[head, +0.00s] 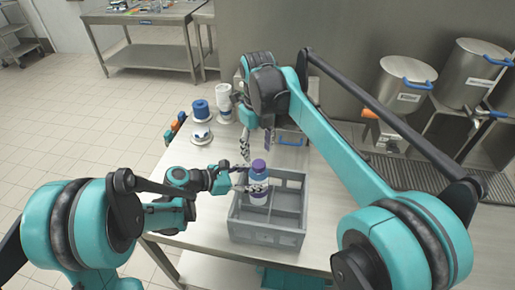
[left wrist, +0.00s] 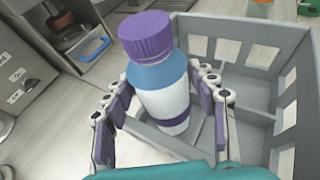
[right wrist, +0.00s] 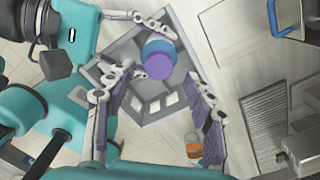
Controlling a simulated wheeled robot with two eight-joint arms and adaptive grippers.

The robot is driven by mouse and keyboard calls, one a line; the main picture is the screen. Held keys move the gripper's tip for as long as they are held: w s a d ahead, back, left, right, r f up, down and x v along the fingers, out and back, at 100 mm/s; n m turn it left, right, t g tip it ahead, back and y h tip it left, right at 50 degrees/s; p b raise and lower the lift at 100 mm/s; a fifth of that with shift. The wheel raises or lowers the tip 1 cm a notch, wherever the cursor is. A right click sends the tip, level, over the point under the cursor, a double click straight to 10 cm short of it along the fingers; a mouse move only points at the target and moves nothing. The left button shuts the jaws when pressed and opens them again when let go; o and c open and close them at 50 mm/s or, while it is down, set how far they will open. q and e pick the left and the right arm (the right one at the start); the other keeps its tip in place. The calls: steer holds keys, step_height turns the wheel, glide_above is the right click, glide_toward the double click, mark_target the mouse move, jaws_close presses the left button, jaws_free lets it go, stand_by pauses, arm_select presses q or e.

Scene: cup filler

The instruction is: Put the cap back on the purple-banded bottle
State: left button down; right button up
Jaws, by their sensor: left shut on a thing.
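The purple-banded bottle (head: 258,184) is white with a blue shoulder and stands upright in or just above a compartment of the grey crate (head: 268,237). Its purple band (left wrist: 172,128) is low on the body in the left wrist view. The purple cap (left wrist: 145,36) sits on the bottle's top; how tightly it is seated cannot be told. My left gripper (head: 240,179) is shut around the bottle's body from the left. My right gripper (head: 257,143) is open and empty behind the bottle. In the right wrist view the cap (right wrist: 159,66) is beyond its spread fingers, apart from them.
A small white dish (head: 201,136) is nearer. Steel pots (head: 403,84) stand at the right. The crate's walls surround the bottle.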

steer(key=n, duration=0.5)
steer(key=shift+r, duration=0.2)
steer(key=n, duration=0.7)
steer(key=shift+d+r, duration=0.1)
steer(key=shift+r, duration=0.15)
steer(key=n, duration=0.7)
steer(key=shift+s+r+n, duration=0.1)
steer(key=shift+r+n, duration=0.15)
steer(key=shift+n, duration=0.05)
steer(key=n, duration=0.7)
steer(key=shift+r, duration=0.25)
steer(key=n, duration=0.5)
steer(key=shift+s+r, duration=0.1)
steer(key=shift+r, duration=0.1)
steer(key=n, duration=0.4)
steer(key=shift+d+r+n, duration=0.1)
steer(key=shift+r+n, duration=0.05)
steer(key=shift+n, duration=0.25)
steer(key=n, duration=0.4)
steer(key=shift+r, duration=0.15)
steer(key=n, duration=0.4)
steer(key=shift+s+r, duration=0.1)
steer(key=shift+r, duration=0.05)
